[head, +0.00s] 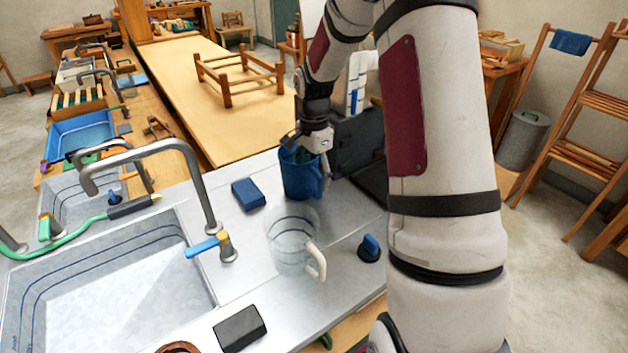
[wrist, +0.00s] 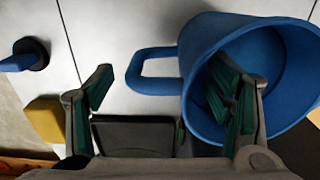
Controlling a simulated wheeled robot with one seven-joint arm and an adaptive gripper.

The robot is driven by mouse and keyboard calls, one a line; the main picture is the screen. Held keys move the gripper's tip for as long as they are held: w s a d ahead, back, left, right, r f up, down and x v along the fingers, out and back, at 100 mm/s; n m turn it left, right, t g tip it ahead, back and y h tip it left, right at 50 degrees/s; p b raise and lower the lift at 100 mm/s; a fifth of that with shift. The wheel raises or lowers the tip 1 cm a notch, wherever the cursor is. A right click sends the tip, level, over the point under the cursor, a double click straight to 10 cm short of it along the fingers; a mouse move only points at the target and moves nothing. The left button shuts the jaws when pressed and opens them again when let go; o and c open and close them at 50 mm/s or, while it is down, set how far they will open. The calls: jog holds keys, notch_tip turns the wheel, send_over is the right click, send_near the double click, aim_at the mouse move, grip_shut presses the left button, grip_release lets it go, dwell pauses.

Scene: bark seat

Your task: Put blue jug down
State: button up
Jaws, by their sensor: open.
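The blue jug (head: 298,183) stands upright on the metal counter (head: 345,215), behind the clear jug. My gripper (head: 312,150) is right above its mouth in the head view, and the fingertips are mostly hidden there. In the wrist view the blue jug (wrist: 190,75) is at the right with its handle pointing left. My gripper (wrist: 164,75) is open. Its right finger overlaps the jug's mouth and seems to reach inside. Its left finger is outside, with the handle and near wall between the fingers. I cannot tell whether either finger touches the jug.
A clear jug (head: 290,240) with a pale handle stands in front. A blue sponge (head: 248,194) lies to the left. A blue-handled object (head: 370,248) and a dark block (head: 240,328) are also on the counter. The sink (head: 110,285) and tap (head: 205,190) are at left.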

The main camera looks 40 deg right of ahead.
notch_tip(320, 180, up, 9)
jog(key=shift+r, duration=0.15)
jog(key=s+a+r+n+t+h, duration=0.1)
jog(key=s+a+r+n+t, duration=0.1)
jog(key=s+a+r+n, duration=0.7)
jog(key=s+a+r+n+t, duration=0.1)
jog(key=s+a+n, duration=0.3)
jog(key=s, duration=0.4)
jog(key=s+a+r+n+t+y, duration=0.1)
jog(key=s+a+n, duration=0.4)
jog(key=s, duration=0.4)
jog(key=shift+a+t, duration=0.15)
jog(key=shift+t, duration=0.25)
jog(key=shift+s, duration=0.1)
